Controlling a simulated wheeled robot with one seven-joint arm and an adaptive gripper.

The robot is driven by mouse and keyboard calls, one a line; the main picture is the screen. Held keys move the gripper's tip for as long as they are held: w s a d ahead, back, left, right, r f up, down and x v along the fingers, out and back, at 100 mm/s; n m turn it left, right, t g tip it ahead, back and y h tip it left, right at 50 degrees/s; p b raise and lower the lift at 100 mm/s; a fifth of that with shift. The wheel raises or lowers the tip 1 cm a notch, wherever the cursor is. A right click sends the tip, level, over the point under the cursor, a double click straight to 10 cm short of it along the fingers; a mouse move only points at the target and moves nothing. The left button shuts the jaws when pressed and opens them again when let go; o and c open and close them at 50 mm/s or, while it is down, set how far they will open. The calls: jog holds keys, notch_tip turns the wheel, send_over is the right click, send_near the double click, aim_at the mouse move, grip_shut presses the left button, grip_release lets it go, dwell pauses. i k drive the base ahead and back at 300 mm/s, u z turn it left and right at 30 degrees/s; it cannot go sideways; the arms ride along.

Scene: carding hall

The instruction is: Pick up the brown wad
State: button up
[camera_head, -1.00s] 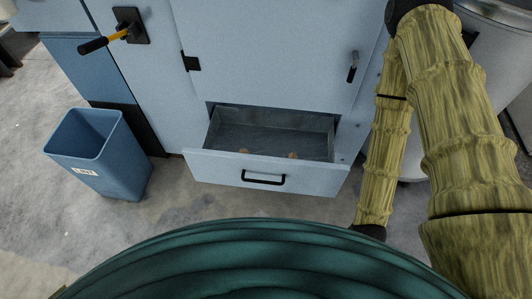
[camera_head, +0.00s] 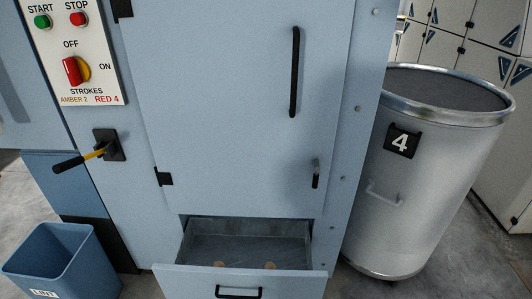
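Two small brownish wads lie in the open drawer (camera_head: 190,245) low on the pale blue machine. One wad (camera_head: 219,264) is left of the middle and the other wad (camera_head: 270,265) is a little to its right. The drawer's front panel partly hides both, and I cannot tell their exact shades apart. My gripper is not in view.
A blue bin (camera_head: 85,262) with a label stands at lower left. A grey drum marked 4 (camera_head: 430,175) stands on the right. Lockers (camera_head: 505,150) stand behind it.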

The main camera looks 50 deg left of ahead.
aim_at(218, 264)
jog(key=z, duration=1.2)
jog(key=k, duration=2.4)
jog(key=u, duration=2.15)
jog(key=i, duration=1)
